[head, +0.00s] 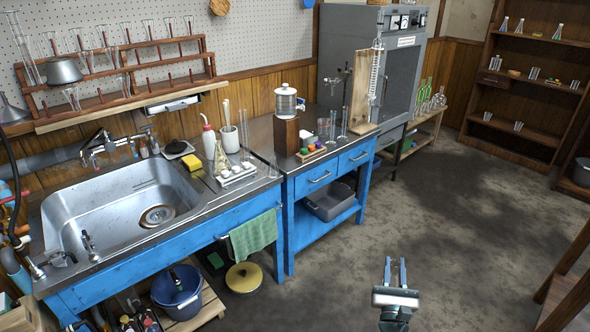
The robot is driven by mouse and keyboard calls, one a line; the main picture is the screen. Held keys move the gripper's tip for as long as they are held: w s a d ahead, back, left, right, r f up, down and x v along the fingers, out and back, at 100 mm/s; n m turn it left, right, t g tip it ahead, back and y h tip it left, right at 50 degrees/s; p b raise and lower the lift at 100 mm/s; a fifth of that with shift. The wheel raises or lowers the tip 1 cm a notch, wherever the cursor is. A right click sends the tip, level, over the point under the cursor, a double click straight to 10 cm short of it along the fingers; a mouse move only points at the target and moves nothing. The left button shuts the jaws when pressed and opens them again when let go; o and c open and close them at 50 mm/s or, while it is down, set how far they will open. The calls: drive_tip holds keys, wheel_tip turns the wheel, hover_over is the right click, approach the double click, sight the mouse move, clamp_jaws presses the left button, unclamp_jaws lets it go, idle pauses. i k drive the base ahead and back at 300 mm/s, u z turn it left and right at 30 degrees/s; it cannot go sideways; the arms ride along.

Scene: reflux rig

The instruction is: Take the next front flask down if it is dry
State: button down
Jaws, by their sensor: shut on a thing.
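A wooden peg rack (180,87) hangs on the pegboard above the sink. Several clear glass vessels (104,37) stand along its upper row. On the lower front row, one clear flask (72,97) is at the left and several pegs to the right are bare. Whether the glass is wet or dry is too small to tell. My gripper (395,270) is over the floor at the lower right, far from the rack, its two fingers pointing away. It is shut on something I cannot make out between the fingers.
The steel sink (105,210) lies below the rack. A conical flask (221,158) and a white tray (238,175) stand to its right. The blue workbench (325,178) carries a water urn (286,101) and tall cylinders. The floor around my gripper is clear; a wooden frame (568,290) is at right.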

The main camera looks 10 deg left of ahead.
sight(123, 81)
drive_tip(key=z, duration=0.15)
drive_tip(key=i, duration=1.15)
drive_tip(key=u, duration=0.45)
